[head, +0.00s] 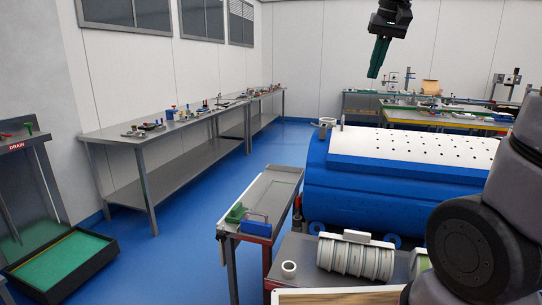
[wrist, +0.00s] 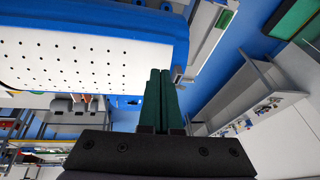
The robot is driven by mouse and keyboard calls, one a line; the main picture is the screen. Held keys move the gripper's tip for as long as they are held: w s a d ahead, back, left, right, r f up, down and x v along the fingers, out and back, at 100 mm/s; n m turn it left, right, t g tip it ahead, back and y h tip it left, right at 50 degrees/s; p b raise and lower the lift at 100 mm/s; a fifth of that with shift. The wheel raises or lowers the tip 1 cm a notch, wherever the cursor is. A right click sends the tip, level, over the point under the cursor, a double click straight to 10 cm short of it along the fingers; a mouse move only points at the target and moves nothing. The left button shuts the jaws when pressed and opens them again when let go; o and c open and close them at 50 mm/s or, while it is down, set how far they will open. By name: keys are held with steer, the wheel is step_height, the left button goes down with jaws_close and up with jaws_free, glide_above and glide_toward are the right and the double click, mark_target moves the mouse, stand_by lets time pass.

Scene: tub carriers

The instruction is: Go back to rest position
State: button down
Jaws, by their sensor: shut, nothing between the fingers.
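My gripper (head: 375,73) shows at the top of the head view, hanging from the black wrist high above the floor. Its green fingers are together and hold nothing. In the wrist view the two green fingers (wrist: 160,73) lie side by side and shut. A blue machine (head: 385,200) with a white perforated top stands below and behind the gripper in the head view. It also shows in the wrist view (wrist: 105,62), apart from the fingers. My dark arm fills the right side of the head view.
A narrow metal stand (head: 262,200) carries a green and a blue carrier (head: 256,224). A ribbed grey cylinder (head: 355,258) and a white ring (head: 289,269) sit at the front. Long workbenches (head: 165,137) line the left wall. Blue floor (head: 190,225) is clear between them.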

steer(key=s+f+m+t, duration=0.1)
steer(key=s+f, duration=0.2)
steer(key=s, duration=0.5)
steer(key=s+a+f+m+t+y, duration=0.1)
steer(key=s+f+t, duration=0.1)
steer(key=s, duration=0.6)
steer(key=shift+s+f, duration=0.15)
steer(key=shift+f, duration=0.35)
steer(key=shift+a, duration=0.1)
